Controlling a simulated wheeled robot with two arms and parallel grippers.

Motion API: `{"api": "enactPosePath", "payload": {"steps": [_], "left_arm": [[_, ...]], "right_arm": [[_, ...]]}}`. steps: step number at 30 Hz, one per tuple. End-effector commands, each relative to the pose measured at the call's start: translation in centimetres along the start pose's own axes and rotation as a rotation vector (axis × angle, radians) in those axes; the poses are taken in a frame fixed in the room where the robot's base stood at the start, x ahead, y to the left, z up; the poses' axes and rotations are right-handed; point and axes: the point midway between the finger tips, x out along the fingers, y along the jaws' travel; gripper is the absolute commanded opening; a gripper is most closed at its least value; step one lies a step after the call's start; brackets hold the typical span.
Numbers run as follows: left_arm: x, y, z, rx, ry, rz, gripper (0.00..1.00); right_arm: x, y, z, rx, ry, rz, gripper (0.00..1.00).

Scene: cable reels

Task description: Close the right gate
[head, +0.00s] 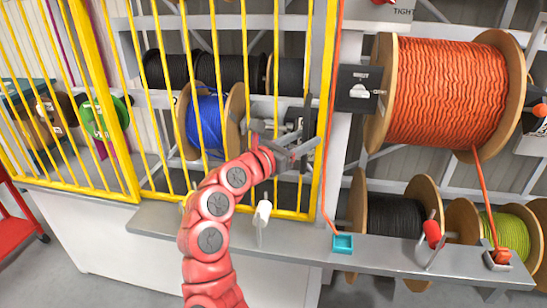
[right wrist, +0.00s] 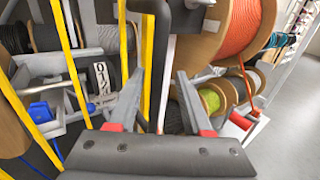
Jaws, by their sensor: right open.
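The right gate (head: 325,110) is a yellow frame with thin vertical bars. It stands across the middle of the reel shelf, and several reels show through its bars. A dark upright handle (head: 306,115) is by its right post. My right gripper (head: 302,150) is at the gate's lower right part, beside this handle. In the right wrist view my right gripper (right wrist: 160,95) is open, with its two grey fingers apart. A yellow post (right wrist: 149,65) and a dark upright bar show beyond and between the fingers. I cannot tell if they touch. My left gripper is out of view.
A large orange reel (head: 445,90) stands right of the gate, above a grey ledge (head: 400,258) with a teal block (head: 343,243) and a red-handled lever (head: 432,233). A blue reel (head: 205,122) is behind the bars. A red cart (head: 20,225) is at far left.

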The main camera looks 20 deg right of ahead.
Motion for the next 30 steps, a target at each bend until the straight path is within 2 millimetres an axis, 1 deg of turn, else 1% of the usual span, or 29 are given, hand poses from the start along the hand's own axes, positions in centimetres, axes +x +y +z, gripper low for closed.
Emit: {"api": "enactPosePath", "payload": {"steps": [1, 3, 9, 12, 15, 18, 21, 30], "left_arm": [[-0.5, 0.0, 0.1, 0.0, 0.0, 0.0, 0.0], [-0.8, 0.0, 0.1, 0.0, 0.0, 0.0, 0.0], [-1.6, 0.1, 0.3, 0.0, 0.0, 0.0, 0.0], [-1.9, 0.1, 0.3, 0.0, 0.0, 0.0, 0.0], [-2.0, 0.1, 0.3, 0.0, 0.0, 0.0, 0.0], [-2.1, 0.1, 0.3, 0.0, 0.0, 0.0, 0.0], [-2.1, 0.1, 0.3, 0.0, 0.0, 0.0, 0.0], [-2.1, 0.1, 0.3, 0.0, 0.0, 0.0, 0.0]], "right_arm": [[-1.5, 0.2, -0.3, 0.001, 0.0, 0.007, 0.5], [-3.5, 0.2, -0.3, 0.001, -0.001, 0.008, 0.5], [-8.5, 0.1, -0.2, -0.001, -0.002, 0.005, 0.5], [-10.5, 0.0, -0.1, 0.0, -0.003, 0.004, 0.5], [-11.8, 0.0, -0.1, 0.001, -0.001, 0.0, 0.5], [-12.5, -0.1, 0.0, 0.002, -0.002, -0.001, 0.5], [-12.8, -0.1, 0.0, 0.002, -0.002, -0.002, 0.5], [-12.8, -0.1, 0.0, 0.001, -0.002, -0.002, 0.5]]}}
